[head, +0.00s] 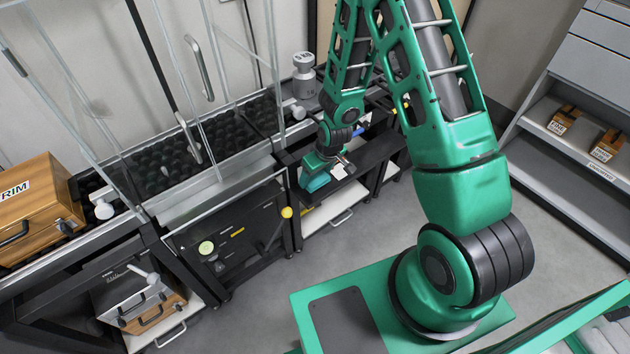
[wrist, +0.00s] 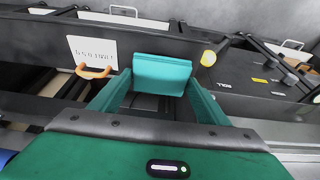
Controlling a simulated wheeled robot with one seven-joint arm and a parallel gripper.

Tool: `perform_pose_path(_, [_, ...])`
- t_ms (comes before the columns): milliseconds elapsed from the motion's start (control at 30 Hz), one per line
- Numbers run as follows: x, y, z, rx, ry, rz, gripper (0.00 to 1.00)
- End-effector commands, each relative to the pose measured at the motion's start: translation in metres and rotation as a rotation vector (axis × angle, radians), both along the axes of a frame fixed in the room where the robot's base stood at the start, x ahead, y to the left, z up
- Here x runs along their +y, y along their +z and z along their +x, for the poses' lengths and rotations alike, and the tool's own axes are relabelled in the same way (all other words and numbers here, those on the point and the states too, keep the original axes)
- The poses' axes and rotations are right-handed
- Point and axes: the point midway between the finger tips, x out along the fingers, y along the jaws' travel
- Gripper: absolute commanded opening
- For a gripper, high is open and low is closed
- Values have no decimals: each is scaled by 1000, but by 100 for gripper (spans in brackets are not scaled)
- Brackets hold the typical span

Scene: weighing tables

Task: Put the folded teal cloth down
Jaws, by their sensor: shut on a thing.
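The folded teal cloth (wrist: 162,74) is between the two fingers of my gripper (wrist: 157,92) in the wrist view, which is shut on it. In the head view the cloth (head: 318,181) shows as a teal patch below my gripper (head: 322,170), at the front of the dark table section. The cloth appears held in the air over the table's front edge; I cannot tell whether it touches anything beneath.
A grey weight (head: 304,75) stands at the back of the roller bench (head: 165,160). A wooden case (head: 40,205) marked RIM is at the left. A white label (wrist: 93,52) and an orange handle (wrist: 93,72) lie left of the cloth. Shelves (head: 575,140) stand at right.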

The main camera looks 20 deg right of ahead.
Motion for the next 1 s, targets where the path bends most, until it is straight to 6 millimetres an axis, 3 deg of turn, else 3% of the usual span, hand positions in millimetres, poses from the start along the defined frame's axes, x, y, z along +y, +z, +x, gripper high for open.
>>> perform_pose_path(267, [0, -31, -1, 2, 0, -1, 48])
perform_pose_path(600, [0, -33, -1, 1, -1, 0, 48])
perform_pose_path(633, [0, -33, 0, 1, -1, 0, 74])
perform_pose_path(700, [0, -33, 0, 0, -1, 0, 88])
perform_pose_path(1000, [-1, -33, 0, 1, -2, 0, 88])
